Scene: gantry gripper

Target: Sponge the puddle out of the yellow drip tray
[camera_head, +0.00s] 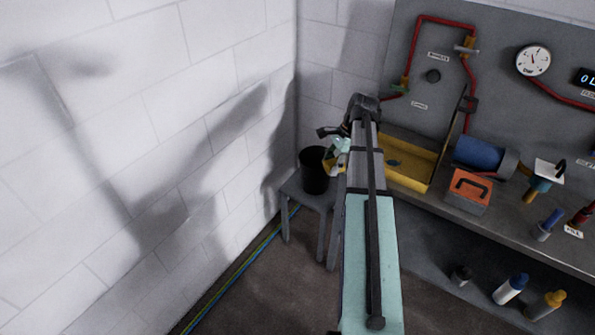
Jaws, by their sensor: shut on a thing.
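The yellow drip tray (432,152) sits on the bench behind and to the right of my arm, which hides its left part. A small dark bluish patch of puddle (394,163) shows on its floor. My gripper (334,158) is left of the tray, beside or over the rim of a black bucket (314,178); I cannot tell which. It is shut on a small yellow thing, apparently the sponge (328,167), mostly hidden by the gripper.
The bucket stands on a grey stool (297,189) by the white wall. Right of the tray are a blue cylinder (478,154), an orange box (467,190) and tools on the bench. Red pipes (418,50) run on the panel behind. Several bottles (510,289) stand below.

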